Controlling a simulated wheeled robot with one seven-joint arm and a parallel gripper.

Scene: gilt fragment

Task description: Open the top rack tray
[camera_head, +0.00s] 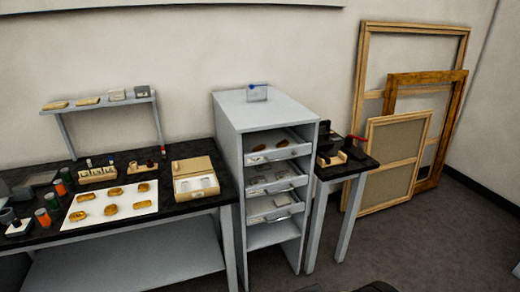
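A tall grey rack (228,155) stands in the middle of the head view, with its open front turned toward me and slightly right. Its top rack tray (290,153) is grey, has a handle on its front, and holds two brown pieces. I cannot tell for sure whether this tray sits fully in or slightly out. Two more trays, a middle one (287,184) and a lower one (284,215), sit below it with small pale items inside. My gripper is not in view. A dark shape at the bottom edge may be part of my own body.
A black-topped table (52,235) with gilt pieces on a white sheet (88,215) and an open box (194,180) adjoins the rack's left. A small dark table (345,170) stands close on its right. Wooden frames (441,78) lean on the wall. Floor at right is clear.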

